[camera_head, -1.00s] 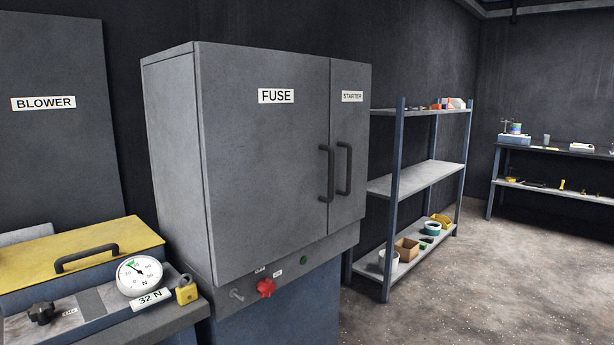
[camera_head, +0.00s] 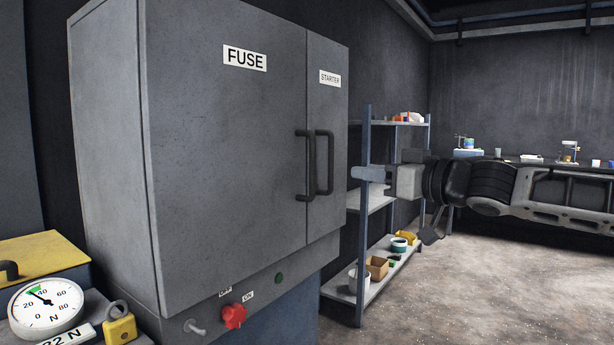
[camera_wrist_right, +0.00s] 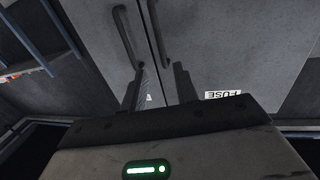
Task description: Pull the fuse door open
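The fuse door (camera_head: 225,150) is the wide grey cabinet door labelled FUSE in the head view, and it is shut. Its dark bar handle (camera_head: 306,166) stands upright at the door's right edge. It also shows in the right wrist view as the right one of two handles (camera_wrist_right: 157,32). My right gripper (camera_head: 364,173) is to the right of the handles, apart from them. In the right wrist view its two fingers (camera_wrist_right: 159,90) are spread with nothing between them, pointing toward the cabinet front. My left gripper is not in view.
The narrow starter door (camera_head: 326,110) is shut, with its own handle (camera_head: 325,163) close beside the fuse handle. A red knob (camera_head: 233,316) sits below the doors. A gauge (camera_head: 45,306) and yellow padlock (camera_head: 120,328) are at lower left. Shelves (camera_head: 363,250) stand behind my right arm.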

